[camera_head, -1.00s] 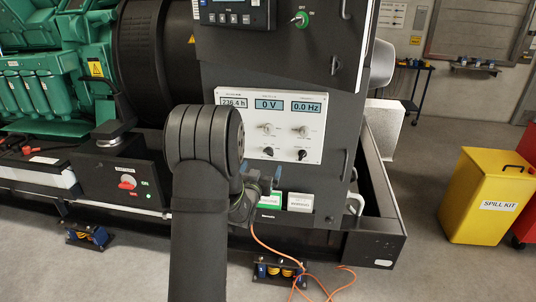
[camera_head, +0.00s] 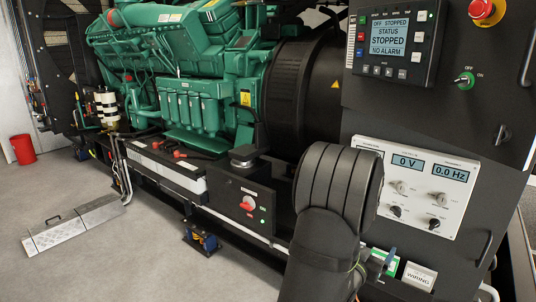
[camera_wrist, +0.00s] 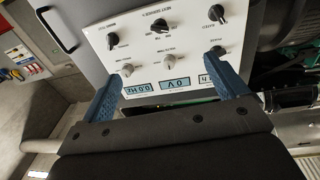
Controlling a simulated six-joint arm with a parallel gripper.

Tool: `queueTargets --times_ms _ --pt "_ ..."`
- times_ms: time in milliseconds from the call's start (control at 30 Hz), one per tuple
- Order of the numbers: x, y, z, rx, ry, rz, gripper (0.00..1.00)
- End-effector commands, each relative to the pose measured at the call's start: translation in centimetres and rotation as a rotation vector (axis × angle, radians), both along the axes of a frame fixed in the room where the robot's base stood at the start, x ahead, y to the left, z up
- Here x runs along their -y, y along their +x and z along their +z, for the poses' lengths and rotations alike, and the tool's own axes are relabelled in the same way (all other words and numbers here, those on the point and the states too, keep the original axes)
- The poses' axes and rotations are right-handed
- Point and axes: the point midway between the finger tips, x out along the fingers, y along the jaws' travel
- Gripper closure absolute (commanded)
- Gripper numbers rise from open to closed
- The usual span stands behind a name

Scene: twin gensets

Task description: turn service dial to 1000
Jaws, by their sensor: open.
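The white instrument panel (camera_head: 445,217) is on the front of the dark cabinet, right of my arm in the head view. In the wrist view the panel (camera_wrist: 100,48) appears upside down, with black knobs above lighter knobs. The middle black knob (camera_wrist: 160,26), with lettering that seems to read "next service", looks like the service dial. Its setting is too small to read. In the head view it seems to be the lower black knob (camera_head: 396,211). My gripper (camera_wrist: 165,66) is open and empty, its blue fingers apart in front of the panel, not visibly touching a knob.
Displays show 0 V (camera_head: 407,162) and 0.0 Hz (camera_head: 451,173). A cabinet handle (camera_head: 484,248) juts out right of the panel.

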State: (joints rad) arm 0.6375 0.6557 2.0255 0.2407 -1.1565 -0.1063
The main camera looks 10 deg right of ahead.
Motion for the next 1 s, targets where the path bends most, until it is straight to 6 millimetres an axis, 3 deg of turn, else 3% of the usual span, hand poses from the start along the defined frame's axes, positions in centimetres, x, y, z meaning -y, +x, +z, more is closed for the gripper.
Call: queueTargets --times_ms 33,200,300,467,800,1000 --pt "0.0 0.0 0.0 0.0 0.0 0.0 0.2" --pt "0.0 0.0 0.0 -0.002 -0.001 0.0 0.53" --pt "0.1 0.0 0.1 -0.029 -0.024 0.001 0.68" --pt "0.3 0.0 0.3 -0.196 -0.166 0.008 0.68" --pt "1.0 -0.3 0.9 -0.714 -0.622 0.033 0.68" --pt "1.2 -0.3 1.1 -0.861 -0.761 0.042 0.68"
